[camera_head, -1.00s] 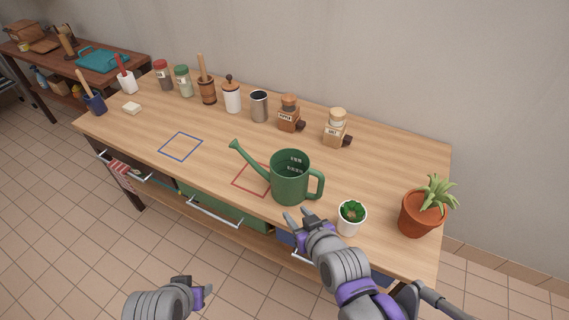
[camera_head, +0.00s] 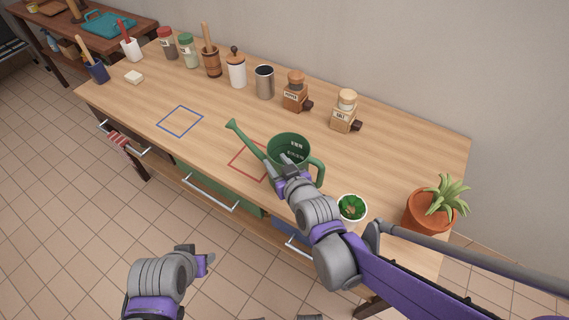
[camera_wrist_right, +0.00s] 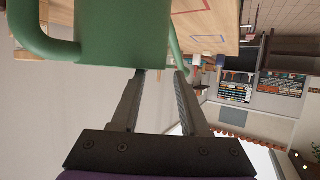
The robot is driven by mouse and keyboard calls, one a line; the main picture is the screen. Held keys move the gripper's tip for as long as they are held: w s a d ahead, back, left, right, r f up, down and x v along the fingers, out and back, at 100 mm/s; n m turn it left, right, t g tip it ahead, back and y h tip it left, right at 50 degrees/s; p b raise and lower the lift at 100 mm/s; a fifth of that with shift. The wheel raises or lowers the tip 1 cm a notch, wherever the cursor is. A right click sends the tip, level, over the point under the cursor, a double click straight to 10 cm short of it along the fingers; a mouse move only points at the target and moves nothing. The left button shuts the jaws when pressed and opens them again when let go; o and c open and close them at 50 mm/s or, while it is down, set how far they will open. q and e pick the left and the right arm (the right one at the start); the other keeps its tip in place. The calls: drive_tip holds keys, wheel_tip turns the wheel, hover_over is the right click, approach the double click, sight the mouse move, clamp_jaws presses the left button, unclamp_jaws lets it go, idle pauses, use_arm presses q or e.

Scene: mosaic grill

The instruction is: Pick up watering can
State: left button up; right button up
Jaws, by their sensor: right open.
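The green watering can (camera_head: 289,147) stands upright on the wooden table, its spout pointing left over the red square outline and its handle at the right. In the right wrist view the can's green body (camera_wrist_right: 125,30) fills the upper left, just beyond the fingertips. My right gripper (camera_head: 280,165) is at the can's near side, in front of the body. It is open, with both fingers (camera_wrist_right: 160,75) showing and nothing between them. Whether a fingertip touches the can is unclear. My left gripper (camera_head: 205,262) is low at the front, away from the table; its jaw state is unclear.
A small white-potted plant (camera_head: 351,208) stands close beside my right arm. A terracotta-potted plant (camera_head: 432,208) is at the right end. Pepper (camera_head: 296,95) and salt (camera_head: 344,112) grinders and several containers line the back. The blue square outline (camera_head: 180,121) is clear.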

drive_tip(key=x, duration=0.5)
drive_tip(key=shift+a+f, duration=0.15)
drive_tip(key=shift+f, duration=0.1)
clamp_jaws()
idle(1.3)
